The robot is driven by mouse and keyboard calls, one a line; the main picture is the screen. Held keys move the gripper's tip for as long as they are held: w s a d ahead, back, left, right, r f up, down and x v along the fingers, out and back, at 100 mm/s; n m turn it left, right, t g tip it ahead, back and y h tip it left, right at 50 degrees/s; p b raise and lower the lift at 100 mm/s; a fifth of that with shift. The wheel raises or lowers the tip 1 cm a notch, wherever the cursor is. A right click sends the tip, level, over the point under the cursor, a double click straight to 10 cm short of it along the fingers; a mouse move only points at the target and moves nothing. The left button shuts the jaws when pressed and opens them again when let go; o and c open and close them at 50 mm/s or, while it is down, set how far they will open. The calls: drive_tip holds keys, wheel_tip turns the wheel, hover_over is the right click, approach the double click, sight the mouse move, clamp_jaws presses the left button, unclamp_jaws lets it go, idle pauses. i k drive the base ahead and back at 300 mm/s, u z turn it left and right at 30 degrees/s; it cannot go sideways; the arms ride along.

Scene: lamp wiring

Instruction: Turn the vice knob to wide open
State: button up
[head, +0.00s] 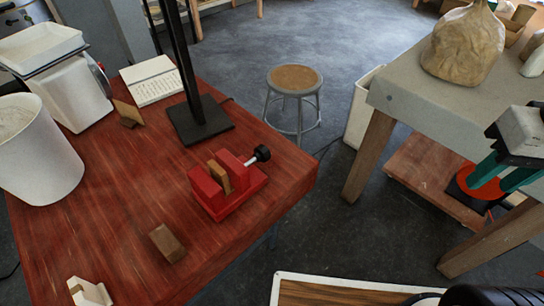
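The red vice (225,190) stands near the right edge of the red-brown wooden table. Its black knob (262,153) is on a short pale screw at the vice's right side.
A black lamp stand (201,121) rises behind the vice. A wooden block (167,243) lies in front. A white bin (38,150) stands left. A stool (295,82) and a grey-topped bench (440,105) are beyond the table. Open floor lies between.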

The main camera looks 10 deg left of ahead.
sight(263, 154)
drive_tip(key=z, duration=1.3)
drive_tip(key=i, duration=0.95)
drive_tip(key=u, duration=2.5)
